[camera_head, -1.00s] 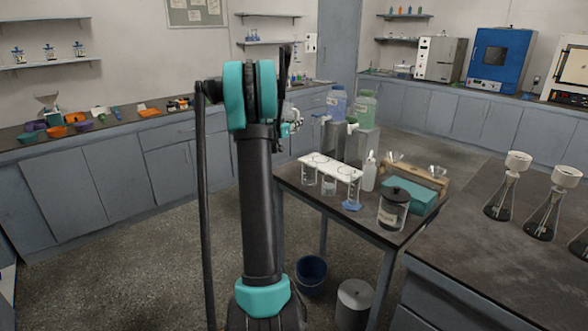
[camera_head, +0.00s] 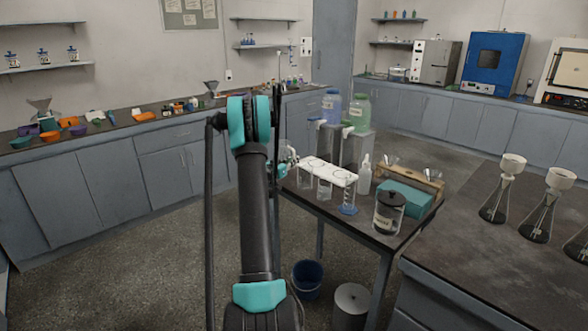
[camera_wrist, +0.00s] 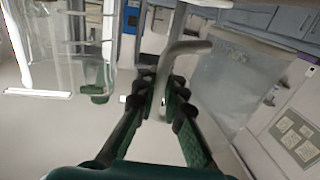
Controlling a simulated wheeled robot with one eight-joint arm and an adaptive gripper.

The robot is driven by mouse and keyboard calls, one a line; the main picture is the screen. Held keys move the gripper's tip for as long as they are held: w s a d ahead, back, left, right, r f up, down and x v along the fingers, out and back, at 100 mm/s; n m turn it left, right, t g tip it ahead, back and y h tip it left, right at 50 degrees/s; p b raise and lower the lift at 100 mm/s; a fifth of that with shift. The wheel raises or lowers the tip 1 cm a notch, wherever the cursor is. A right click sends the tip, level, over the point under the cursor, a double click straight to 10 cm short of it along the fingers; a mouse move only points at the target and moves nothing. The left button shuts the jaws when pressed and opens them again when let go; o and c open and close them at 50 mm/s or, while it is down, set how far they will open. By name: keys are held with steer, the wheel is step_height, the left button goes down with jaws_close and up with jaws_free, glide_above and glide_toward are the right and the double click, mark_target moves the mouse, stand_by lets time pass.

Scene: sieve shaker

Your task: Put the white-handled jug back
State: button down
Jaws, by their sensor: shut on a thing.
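The white-handled jug shows in the wrist view as a pale curved handle (camera_wrist: 182,50) with what looks like its clear, see-through body (camera_wrist: 228,85) to the right. My gripper (camera_wrist: 158,90), with green pads, is shut on the handle. In the head view my gripper (camera_head: 284,166) is partly hidden behind my arm, at the left end of the small dark table (camera_head: 372,238). A clear shape that is probably the jug's body shows beside it. The jug's underside is hidden, so I cannot tell whether it touches anything.
A white rack (camera_head: 328,170) with clear vessels, a squeeze bottle (camera_head: 365,176), a lidded jar (camera_head: 389,213) and a teal box (camera_head: 405,197) crowd the table. Blue (camera_head: 331,105) and green (camera_head: 357,111) carboys stand behind. A bucket (camera_head: 308,279) is on the floor.

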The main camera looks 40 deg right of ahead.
mark_target(293, 167)
steer(key=shift+f, duration=1.9)
steer(key=shift+f, duration=0.15)
steer(key=c, duration=1.6)
jaws_free()
